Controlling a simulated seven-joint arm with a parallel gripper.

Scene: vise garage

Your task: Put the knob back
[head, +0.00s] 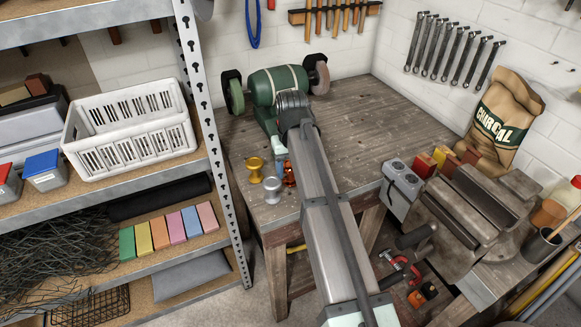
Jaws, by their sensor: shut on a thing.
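My gripper (281,163) is low over the wooden workbench (345,88), below the pale wrist. It appears shut on a copper-red knob (290,177), which is partly hidden by my arm. The fingertips are small, and I cannot tell whether the copper knob touches the bench. A gold knob (254,167) stands upright to the left of my gripper. A silver knob (272,190) stands just below and left of it, close to the bench's front left edge.
A green bench grinder (277,83) stands behind my gripper. A grey metal shelf post (209,120) rises left of the bench. A two-dial grey box (403,180), a vise (465,215) and a charcoal bag (507,118) are at the right. The bench's back right is clear.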

